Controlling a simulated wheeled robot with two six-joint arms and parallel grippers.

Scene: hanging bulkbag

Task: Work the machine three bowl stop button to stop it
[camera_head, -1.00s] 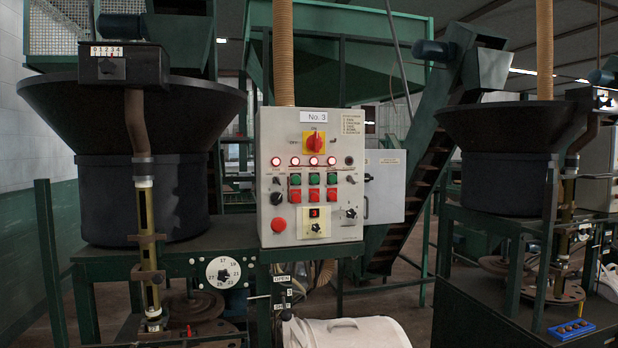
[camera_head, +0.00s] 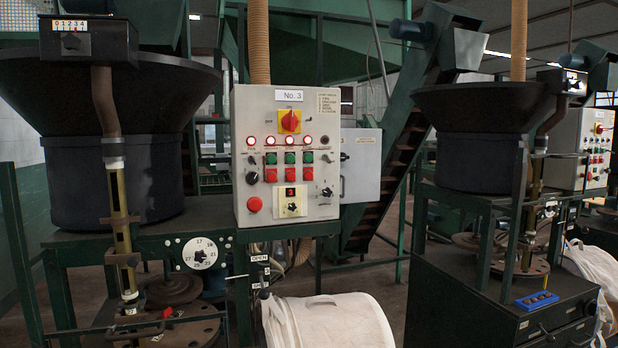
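The control panel of machine "No. 3" (camera_head: 323,218) is a light grey box facing me at the centre. A row of green buttons (camera_head: 290,158) sits above a row of red buttons: a left one (camera_head: 270,175), a middle one (camera_head: 289,174) and a right one (camera_head: 307,174). The small labels are too blurred to read, so I cannot tell which red button is the bowl stop. Several red lamps (camera_head: 289,140) above are lit. A larger round red button (camera_head: 254,205) is at lower left. A red rotary switch (camera_head: 290,121) is on a yellow plate. Neither gripper is in view.
A large dark bowl (camera_head: 110,100) stands left of the panel, with a numbered dial (camera_head: 200,253) below it. A white bulk bag (camera_head: 335,322) is below the panel. Another machine with a dark bowl (camera_head: 470,110) and its own panel (camera_head: 598,140) stands at right.

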